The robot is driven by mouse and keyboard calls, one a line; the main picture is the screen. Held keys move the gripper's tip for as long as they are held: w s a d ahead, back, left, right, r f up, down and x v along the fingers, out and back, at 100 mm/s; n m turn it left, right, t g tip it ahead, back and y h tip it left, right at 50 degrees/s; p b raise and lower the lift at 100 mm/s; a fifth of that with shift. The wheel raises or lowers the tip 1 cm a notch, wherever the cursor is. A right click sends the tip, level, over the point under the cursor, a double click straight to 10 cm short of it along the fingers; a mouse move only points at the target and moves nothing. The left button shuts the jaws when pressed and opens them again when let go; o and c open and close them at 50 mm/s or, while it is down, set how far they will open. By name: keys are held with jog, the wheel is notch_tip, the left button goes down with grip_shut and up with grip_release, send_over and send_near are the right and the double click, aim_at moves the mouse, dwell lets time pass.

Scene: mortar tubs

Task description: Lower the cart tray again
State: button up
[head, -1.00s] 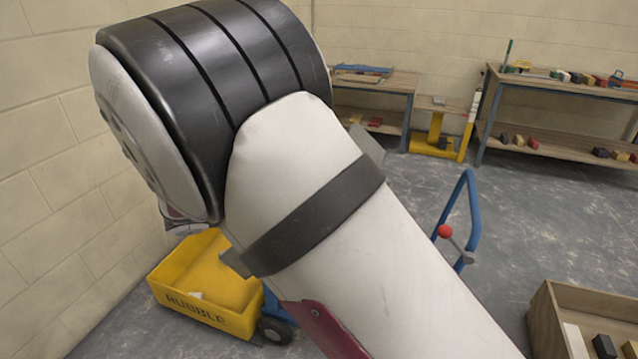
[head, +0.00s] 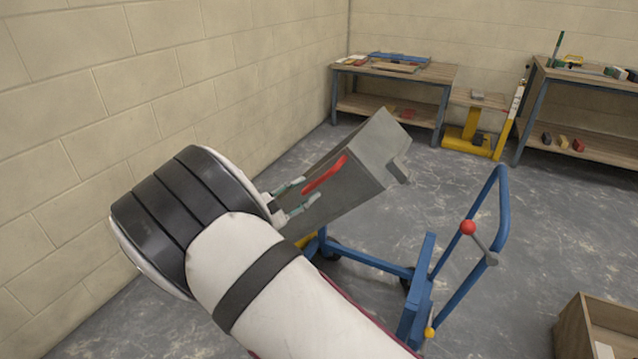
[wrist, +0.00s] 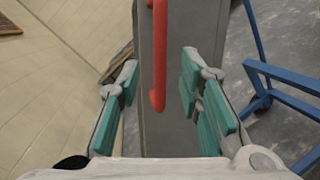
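The grey cart tray (head: 368,158) stands steeply tilted on the blue cart frame (head: 375,262). A red handle (head: 325,174) is fixed on its near face. My gripper (head: 311,189) is open at the lower end of this handle, its teal-padded fingers apart. In the wrist view the red handle (wrist: 159,55) runs up between the two fingers of the open gripper (wrist: 161,65), in front of the grey tray (wrist: 182,25). I cannot tell whether any finger touches the handle. My arm hides the tray's lower end.
The cart has a blue push handle (head: 497,215) with a red-knobbed lever (head: 468,227). A little yellow (head: 306,240) shows beneath the tray. A wooden crate (head: 575,325) stands at lower right. Benches (head: 385,108) line the back wall.

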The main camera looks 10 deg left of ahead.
aim_at(317, 183)
jog(key=shift+b+x, duration=0.3)
jog(key=shift+x, duration=2.75)
grip_shut()
